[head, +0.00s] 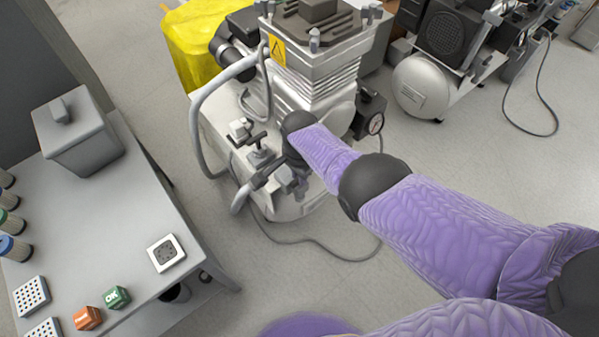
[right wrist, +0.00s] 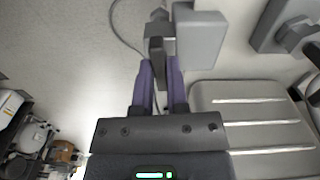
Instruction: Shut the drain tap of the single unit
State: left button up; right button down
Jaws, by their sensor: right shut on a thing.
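The single unit is the near compressor, with a finned grey motor head (head: 318,75) on a pale tank (head: 298,207). My right gripper (head: 262,178) reaches its front left side, low beside the tank. In the right wrist view my right gripper (right wrist: 160,84) is shut on a dark flat lever (right wrist: 157,62), which I take for the drain tap's handle. The lever stands between the two purple fingers, next to a grey block (right wrist: 200,38). In the head view the gripper and wrist hide most of the tap, so its angle is unclear. My left gripper is not in view.
A second compressor (head: 424,85) stands behind right. A hose (head: 197,125) loops at the unit's left.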

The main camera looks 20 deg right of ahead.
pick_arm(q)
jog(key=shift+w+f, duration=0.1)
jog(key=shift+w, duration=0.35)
pick_arm(e)
jog(key=shift+m, duration=0.6)
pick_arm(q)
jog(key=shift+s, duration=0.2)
pick_arm(e)
jog(key=c, duration=0.6)
grip_release()
jog(key=shift+c, duration=0.2)
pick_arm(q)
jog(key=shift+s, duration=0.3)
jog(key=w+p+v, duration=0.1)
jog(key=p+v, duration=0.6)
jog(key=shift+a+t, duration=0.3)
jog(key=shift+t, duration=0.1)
pick_arm(e)
notch_tip(320, 180, up, 10)
